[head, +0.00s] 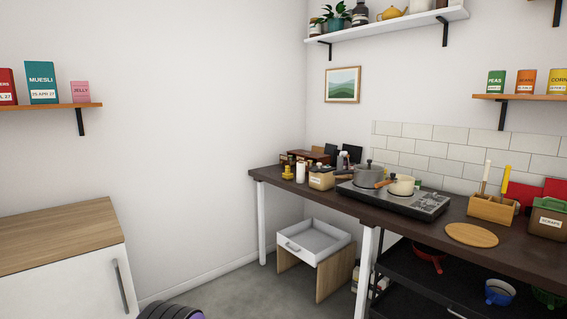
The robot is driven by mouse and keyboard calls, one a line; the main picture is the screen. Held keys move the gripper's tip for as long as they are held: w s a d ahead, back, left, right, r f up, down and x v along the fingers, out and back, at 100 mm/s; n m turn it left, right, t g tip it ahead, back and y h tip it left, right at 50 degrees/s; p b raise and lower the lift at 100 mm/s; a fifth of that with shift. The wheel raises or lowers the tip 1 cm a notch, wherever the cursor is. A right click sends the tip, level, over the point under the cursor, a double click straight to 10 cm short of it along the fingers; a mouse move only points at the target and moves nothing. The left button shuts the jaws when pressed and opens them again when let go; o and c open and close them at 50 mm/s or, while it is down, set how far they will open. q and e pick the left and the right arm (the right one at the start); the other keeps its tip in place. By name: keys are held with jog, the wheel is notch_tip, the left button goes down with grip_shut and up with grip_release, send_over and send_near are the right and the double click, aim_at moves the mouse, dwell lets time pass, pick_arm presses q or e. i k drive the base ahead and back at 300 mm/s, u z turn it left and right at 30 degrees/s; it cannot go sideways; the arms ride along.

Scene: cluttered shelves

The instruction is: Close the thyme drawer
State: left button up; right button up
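A white drawer (308,244) stands pulled out of a low wooden unit (335,275) under the dark counter. Its tray is open at the top and looks empty. A handle shows on its front, but I cannot read any label there. A small reddish-brown wooden box (308,155) sits at the back of the counter. It is too small to tell whether it has drawers. No thyme label is readable. Neither of my grippers is in view.
The counter (340,205) holds a hob (395,199) with two pots, a round board (471,235) and a utensil caddy (492,209). White legs and a black rack flank the low unit. A white cabinet (60,285) stands at left. Grey floor (245,290) between is open.

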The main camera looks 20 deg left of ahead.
aim_at(307, 162)
jog(key=u, duration=0.95)
jog(key=i, duration=4.55)
jog(key=z, duration=1.1)
